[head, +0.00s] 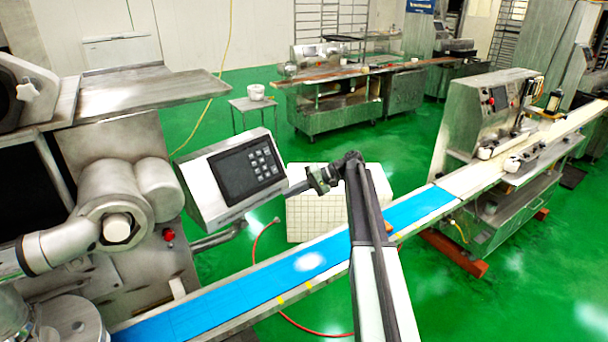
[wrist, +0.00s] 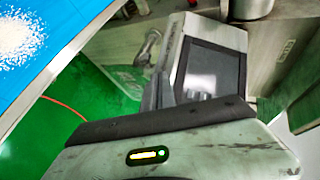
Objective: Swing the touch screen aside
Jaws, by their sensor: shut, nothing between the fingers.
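The touch screen (head: 245,172) is a dark panel with pale buttons in a grey metal housing. It stands on a bent metal arm (head: 218,238) beside the machine at the left. My gripper (head: 291,189) is shut and empty, its tips at the right edge of the screen housing in the head view. I cannot tell whether they touch it. In the wrist view the screen (wrist: 212,70) shows tilted, beyond the dark fingers, with its lower part hidden.
The encrusting machine (head: 120,200) fills the left side. A white tiled box (head: 310,218) stands behind the belt. A second machine (head: 490,120) stands at the right.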

